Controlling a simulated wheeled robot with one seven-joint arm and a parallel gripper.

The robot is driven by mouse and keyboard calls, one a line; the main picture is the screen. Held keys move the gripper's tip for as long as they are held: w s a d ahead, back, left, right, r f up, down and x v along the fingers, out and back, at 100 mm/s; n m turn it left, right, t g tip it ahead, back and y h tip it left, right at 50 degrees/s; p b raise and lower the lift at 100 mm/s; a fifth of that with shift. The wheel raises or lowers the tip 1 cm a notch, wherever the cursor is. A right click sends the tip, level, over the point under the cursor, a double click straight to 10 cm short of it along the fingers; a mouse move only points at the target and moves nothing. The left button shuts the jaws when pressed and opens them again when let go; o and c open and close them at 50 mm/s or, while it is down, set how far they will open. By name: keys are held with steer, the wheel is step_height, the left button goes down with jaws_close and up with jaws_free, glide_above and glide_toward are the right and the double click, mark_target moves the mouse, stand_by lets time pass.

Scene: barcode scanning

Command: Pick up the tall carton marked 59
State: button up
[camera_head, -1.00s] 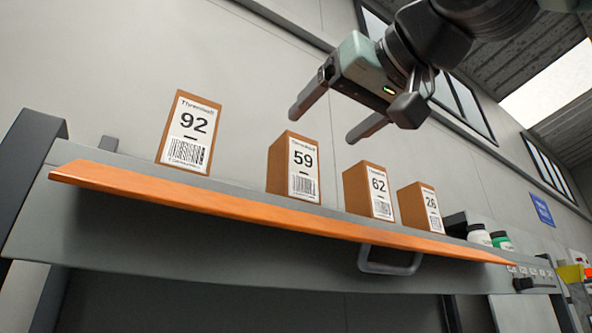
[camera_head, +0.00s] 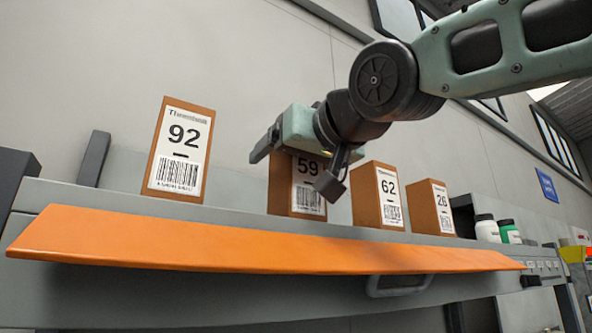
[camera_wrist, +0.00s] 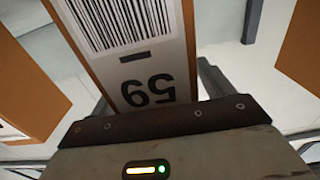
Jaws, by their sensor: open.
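The tall carton marked 59 (camera_head: 296,188) stands upright on the grey shelf, brown with a white label and barcode. My gripper (camera_head: 294,172) is open in front of its upper part and hides the top of it in the head view. In the wrist view the carton's label (camera_wrist: 140,60) appears upside down, with the carton reaching down behind the gripper's edge between the two sides of my gripper (camera_wrist: 157,92). I cannot tell whether either finger touches it.
Carton 92 (camera_head: 180,152) stands to the left with a clear gap. Cartons 62 (camera_head: 378,196) and 26 (camera_head: 430,207) stand to the right, 62 close to the gripper. An orange ledge (camera_head: 240,243) runs along the shelf front. Small bottles (camera_head: 487,229) stand farther right.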

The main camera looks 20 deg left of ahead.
steer(key=c, duration=1.3)
steer(key=shift+r, duration=0.1)
steer(key=shift+r, duration=0.1)
